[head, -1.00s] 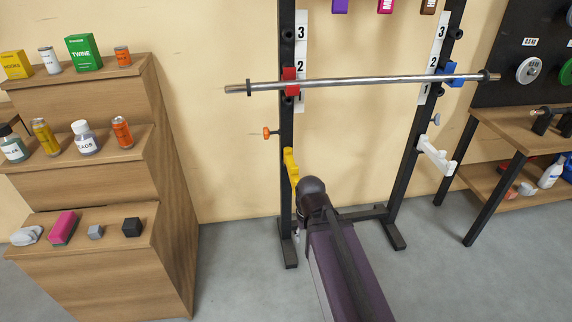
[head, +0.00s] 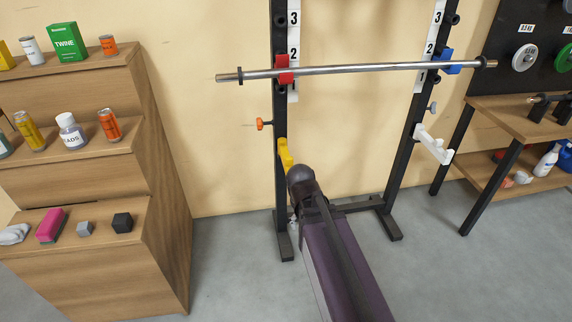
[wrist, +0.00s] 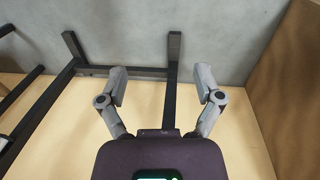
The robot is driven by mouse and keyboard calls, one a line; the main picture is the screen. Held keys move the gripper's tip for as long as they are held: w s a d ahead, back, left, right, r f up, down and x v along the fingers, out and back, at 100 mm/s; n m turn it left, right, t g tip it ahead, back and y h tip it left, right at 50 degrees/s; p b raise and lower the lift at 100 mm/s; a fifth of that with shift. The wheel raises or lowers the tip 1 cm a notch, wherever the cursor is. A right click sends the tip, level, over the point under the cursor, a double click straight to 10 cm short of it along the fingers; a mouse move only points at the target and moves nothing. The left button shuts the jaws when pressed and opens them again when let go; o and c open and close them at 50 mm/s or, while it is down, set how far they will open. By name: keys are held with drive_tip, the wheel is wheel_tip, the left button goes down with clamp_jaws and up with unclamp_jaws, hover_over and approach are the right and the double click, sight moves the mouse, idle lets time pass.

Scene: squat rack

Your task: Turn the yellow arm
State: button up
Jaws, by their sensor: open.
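The yellow arm (head: 285,153) is fixed low on the rack's left upright (head: 280,110) in the head view, just above and left of the round dark joint of my own arm. My own arm hides part of the space below it. My gripper (wrist: 160,72) shows in the wrist view with its two grey fingers spread wide and nothing held. A dark upright of the rack (wrist: 171,95) appears between the fingers in that picture, beyond them. The yellow arm does not show in the wrist view. In the head view the gripper is mostly hidden behind my arm.
A barbell (head: 350,68) lies across a red hook (head: 283,69) and a blue hook (head: 450,62). An orange knob (head: 264,124) sits above the yellow arm. A white arm (head: 433,145) is on the right upright. Wooden shelves (head: 165,190) stand left, a table (head: 520,118) right.

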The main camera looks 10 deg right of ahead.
drive_tip(key=w+f+n+h+b, duration=0.1)
drive_tip(key=w+f+h+b, duration=0.45)
drive_tip(key=w+b, duration=0.25)
drive_tip(key=n+t+h+b, duration=0.3)
drive_tip(key=t+h+b, duration=0.4)
drive_tip(key=h, duration=0.3)
approach(283, 162)
drive_tip(key=a, duration=0.2)
drive_tip(key=shift+f, duration=0.1)
drive_tip(key=x, duration=1.3)
drive_tip(key=shift+d+f, duration=0.1)
drive_tip(key=shift+d, duration=0.3)
